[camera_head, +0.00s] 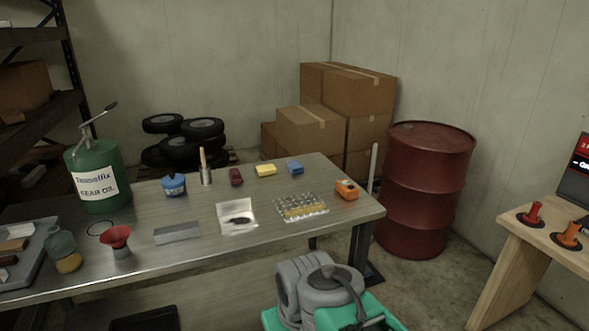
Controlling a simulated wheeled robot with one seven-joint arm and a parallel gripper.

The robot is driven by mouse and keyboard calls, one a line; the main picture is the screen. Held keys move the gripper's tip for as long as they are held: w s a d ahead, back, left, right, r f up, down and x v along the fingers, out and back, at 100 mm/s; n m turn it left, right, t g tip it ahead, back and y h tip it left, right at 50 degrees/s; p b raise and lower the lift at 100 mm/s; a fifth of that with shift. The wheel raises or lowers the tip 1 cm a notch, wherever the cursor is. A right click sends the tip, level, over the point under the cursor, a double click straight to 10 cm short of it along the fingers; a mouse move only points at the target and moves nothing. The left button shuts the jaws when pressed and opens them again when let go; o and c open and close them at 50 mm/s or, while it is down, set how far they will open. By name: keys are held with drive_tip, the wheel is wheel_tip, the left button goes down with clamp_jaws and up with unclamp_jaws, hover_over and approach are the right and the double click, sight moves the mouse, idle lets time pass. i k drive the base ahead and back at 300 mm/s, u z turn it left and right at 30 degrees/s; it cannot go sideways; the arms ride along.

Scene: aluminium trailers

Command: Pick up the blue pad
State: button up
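The blue pad (295,168) is a small blue block lying flat near the back right edge of the metal table (190,258). A yellow pad (266,170) lies just to its left, with a dark red pad (236,177) further left. Nothing touches the blue pad and its top is clear. My folded grey arm shows at the bottom of the picture, well in front of the table. I cannot make out my gripper's fingers.
In front of the pads lie a clear bag (237,218), a clear compartment box (302,207) and an orange device (346,190). A blue tub (173,185) and a brush in a metal cup (206,176) stand left. A red drum (418,190) stands beyond the table's right end.

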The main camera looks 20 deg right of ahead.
sight(296, 167)
drive_tip(key=z, duration=0.3)
drive_tip(key=i, duration=0.4)
drive_tip(key=z, duration=0.6)
drive_tip(key=i, duration=1.4)
drive_tip(key=u, duration=0.5)
